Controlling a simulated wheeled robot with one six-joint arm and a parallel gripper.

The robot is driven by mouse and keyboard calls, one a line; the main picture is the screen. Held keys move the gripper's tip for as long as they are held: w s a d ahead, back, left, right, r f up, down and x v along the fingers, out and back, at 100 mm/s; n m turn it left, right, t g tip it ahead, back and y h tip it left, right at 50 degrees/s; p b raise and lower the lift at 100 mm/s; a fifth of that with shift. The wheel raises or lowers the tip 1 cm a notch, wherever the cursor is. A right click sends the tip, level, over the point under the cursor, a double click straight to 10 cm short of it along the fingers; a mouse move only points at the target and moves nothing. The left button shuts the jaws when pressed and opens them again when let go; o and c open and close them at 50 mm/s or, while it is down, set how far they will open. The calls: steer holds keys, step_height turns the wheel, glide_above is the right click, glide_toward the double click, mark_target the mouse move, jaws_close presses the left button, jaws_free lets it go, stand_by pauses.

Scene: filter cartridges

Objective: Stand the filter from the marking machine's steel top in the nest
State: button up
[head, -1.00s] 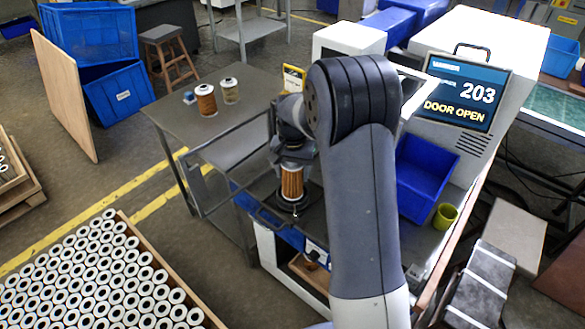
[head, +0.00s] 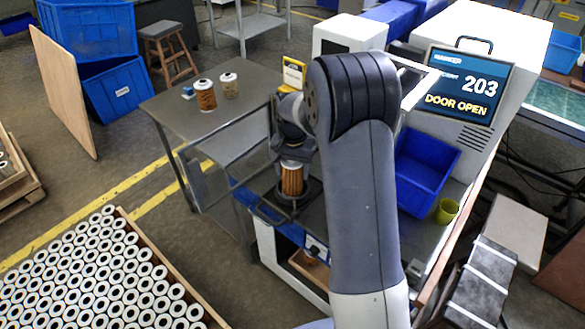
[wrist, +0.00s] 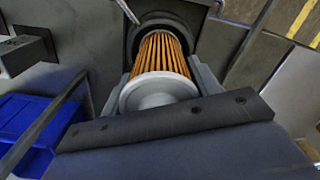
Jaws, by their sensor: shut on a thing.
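The filter (head: 292,181) has orange pleats and a pale end cap, and stands upright in my gripper (head: 293,160). In the wrist view the filter (wrist: 160,58) lies between the two jaws of my gripper (wrist: 160,95), which are shut on its cap end. The nest (head: 310,196) is a dark round holder on the machine's front ledge. The filter's lower end is at the nest, and the dark ring (wrist: 138,38) shows around it in the wrist view. I cannot tell whether the filter is fully seated.
A grey table (head: 175,110) at the left holds two other filters (head: 205,95) (head: 229,86). The marking machine's screen (head: 460,85) reads DOOR OPEN. A crate of white-ended cylinders (head: 170,270) is at lower left.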

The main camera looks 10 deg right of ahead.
steer(key=shift+f, duration=0.15)
steer(key=o, duration=1.1)
step_height(320, 180, up, 11)
steer(key=shift+f+b, duration=0.1)
steer(key=shift+b, duration=0.55)
steer(key=shift+f, duration=0.15)
step_height(320, 180, down, 10)
steer(key=shift+f+p, duration=0.15)
steer(key=shift+p, duration=0.5)
steer(key=shift+r+p, duration=0.3)
steer(key=shift+r, duration=0.05)
